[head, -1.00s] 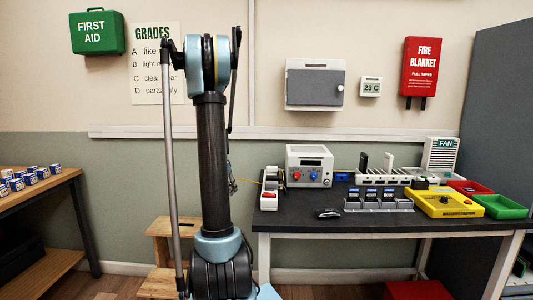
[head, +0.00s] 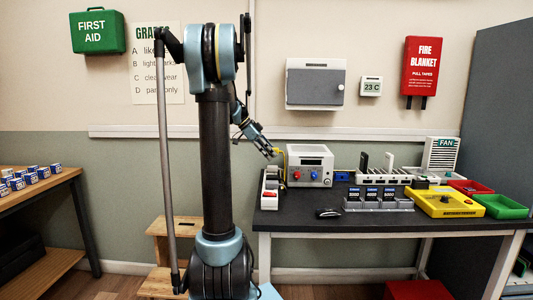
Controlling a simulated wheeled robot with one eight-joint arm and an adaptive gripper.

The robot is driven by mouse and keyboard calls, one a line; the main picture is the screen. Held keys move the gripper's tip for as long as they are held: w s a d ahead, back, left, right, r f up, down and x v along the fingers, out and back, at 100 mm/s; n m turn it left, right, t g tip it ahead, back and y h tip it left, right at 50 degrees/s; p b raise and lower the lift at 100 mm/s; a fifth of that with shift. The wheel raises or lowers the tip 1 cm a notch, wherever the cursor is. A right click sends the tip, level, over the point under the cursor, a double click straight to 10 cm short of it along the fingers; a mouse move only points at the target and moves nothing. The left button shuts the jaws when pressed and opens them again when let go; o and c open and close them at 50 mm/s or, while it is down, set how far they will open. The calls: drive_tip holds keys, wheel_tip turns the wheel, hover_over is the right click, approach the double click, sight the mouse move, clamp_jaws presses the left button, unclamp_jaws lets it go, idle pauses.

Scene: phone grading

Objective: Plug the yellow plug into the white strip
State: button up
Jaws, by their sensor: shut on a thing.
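The white strip (head: 271,180) lies at the left end of the dark table, with a red switch near its front end and dark parts along its top. My gripper (head: 273,152) is above the strip's far end, angled down to the right. It is shut on the yellow plug (head: 280,151), which shows only as a small yellow patch at the fingertips, beside the front top edge of the white instrument box. The plug looks apart from the strip. Its prongs and cable are too small to make out.
The white instrument box (head: 310,165) with red and blue knobs stands close right of the strip. A mouse (head: 328,213), a grey rack (head: 378,203), a yellow case (head: 444,203), and red (head: 470,187) and green trays (head: 501,206) occupy the table (head: 290,218). The front left is clear.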

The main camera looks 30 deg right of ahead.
drive_tip(key=shift+f, duration=3.55)
drive_tip(key=shift+s+a+f, duration=0.1)
drive_tip(key=shift+f, duration=0.2)
drive_tip(key=o, duration=1.2)
drive_tip(key=shift+a, duration=0.1)
